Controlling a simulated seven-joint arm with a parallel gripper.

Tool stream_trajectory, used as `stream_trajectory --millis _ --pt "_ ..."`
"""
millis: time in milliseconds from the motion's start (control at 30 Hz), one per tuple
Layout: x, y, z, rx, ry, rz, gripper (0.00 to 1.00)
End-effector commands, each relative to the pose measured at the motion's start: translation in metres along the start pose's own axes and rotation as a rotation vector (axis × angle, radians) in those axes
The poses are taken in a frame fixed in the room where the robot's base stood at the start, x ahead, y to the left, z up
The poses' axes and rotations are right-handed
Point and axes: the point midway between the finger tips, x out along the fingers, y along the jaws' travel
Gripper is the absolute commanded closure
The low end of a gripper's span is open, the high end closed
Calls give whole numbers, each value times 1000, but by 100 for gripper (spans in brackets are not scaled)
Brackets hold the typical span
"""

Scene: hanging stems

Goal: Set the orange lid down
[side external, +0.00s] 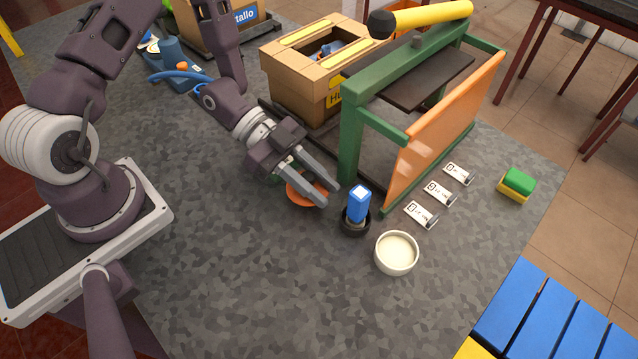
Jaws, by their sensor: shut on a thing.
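The orange lid (301,197) is a flat round disc in the middle of the side external view, just over or on the grey speckled surface. My gripper (323,193) is shut on the orange lid, with its two grey fingers reaching down to the right across it. The fingers hide part of the lid. I cannot tell whether the lid touches the surface.
A blue block stands upright in a black round holder (356,221) just right of the fingertips. A white bowl (396,254) is nearer the front. A green frame (352,140) with an orange panel stands behind. The grey surface (250,270) is clear at front left.

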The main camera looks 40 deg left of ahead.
Motion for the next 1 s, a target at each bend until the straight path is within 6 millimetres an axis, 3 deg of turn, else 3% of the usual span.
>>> stream_trajectory --millis 600,633,700,1000 --pt "5 0 11 -2 0 1 100" --pt "5 0 11 -2 -1 1 70" --pt "5 0 12 -4 -1 1 57" --pt "5 0 13 -4 -5 1 55"
